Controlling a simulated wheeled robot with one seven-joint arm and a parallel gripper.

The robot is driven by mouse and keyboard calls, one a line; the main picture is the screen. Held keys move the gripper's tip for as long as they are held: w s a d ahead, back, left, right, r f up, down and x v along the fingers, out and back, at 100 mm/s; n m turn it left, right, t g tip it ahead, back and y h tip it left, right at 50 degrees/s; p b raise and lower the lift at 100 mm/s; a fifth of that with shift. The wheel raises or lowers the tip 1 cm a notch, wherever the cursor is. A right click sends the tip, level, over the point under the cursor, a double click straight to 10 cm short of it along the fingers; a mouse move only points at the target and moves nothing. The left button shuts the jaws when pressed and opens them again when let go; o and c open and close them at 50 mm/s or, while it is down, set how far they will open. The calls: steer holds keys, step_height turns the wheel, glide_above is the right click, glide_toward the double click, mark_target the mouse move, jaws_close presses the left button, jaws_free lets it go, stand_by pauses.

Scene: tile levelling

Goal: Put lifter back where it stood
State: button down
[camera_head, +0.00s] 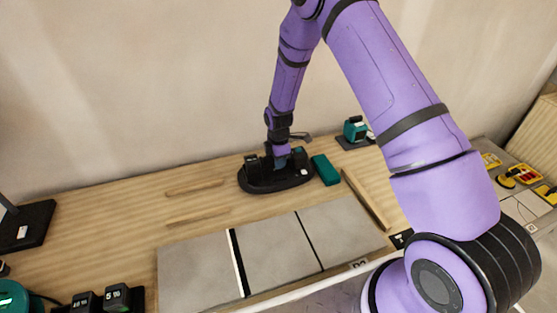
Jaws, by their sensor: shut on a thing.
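The lifter (268,183) looks like a black, rounded, elongated base with upright dark blocks on top. It is at the back middle of the wooden worktop (130,228) and appears to rest level on it. My gripper (281,153) points down from above between the dark blocks and is shut on the lifter. The fingertips and the part they grip are small and partly hidden, as is any small gap under the base.
A teal block (325,170) lies close right of the lifter. A teal tool (355,130) stands behind. Grey tiles (275,250) lie in front, with wooden strips (195,188) to the left. Dark blocks (117,298) stand front left; yellow items (524,175) lie far right.

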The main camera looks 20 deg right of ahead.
steer(key=shift+f, duration=0.2)
stand_by(0.4)
steer(key=c, duration=0.8)
jaws_free()
steer(key=shift+c, duration=0.2)
